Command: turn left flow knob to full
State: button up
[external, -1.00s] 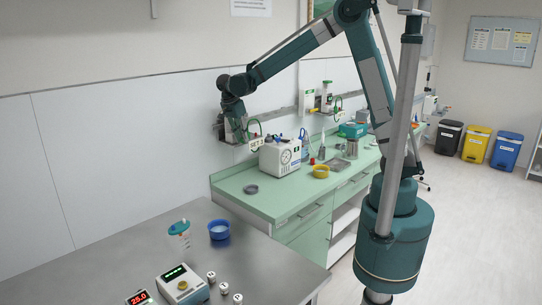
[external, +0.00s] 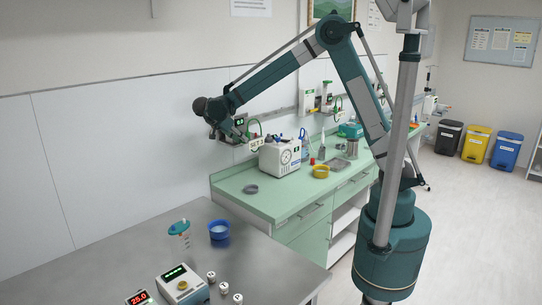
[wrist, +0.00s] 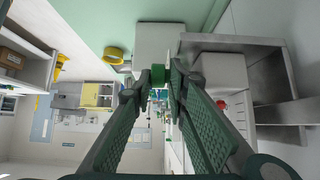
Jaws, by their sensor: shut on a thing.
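In the external view my gripper (external: 240,133) is at the left flow meter on the wall rail, at the far left end of the green counter. The left meter is mostly hidden behind the gripper; its label (external: 256,143) and a green hose show to the right. In the wrist view my two green fingers close together around a small green knob (wrist: 157,73), and the gripper is shut on it. How far the knob is turned cannot be read. A second flow meter (external: 325,98) with a green top hangs farther right on the rail.
A white device with a dial (external: 281,156) stands on the green counter (external: 238,201) just below and right of my gripper.

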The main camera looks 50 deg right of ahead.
jog(key=shift+s+f, duration=0.1)
jog(key=shift+s, duration=0.15)
jog(key=o, duration=0.6)
jog(key=shift+o, duration=0.7)
jog(key=shift+s, duration=0.1)
jog(key=shift+w, duration=0.2)
jog(key=shift+a+r, duration=0.15)
jog(key=shift+r, duration=0.1)
jog(key=v, duration=1.1)
jog(key=shift+a+r, duration=0.15)
jog(key=shift+a, duration=0.05)
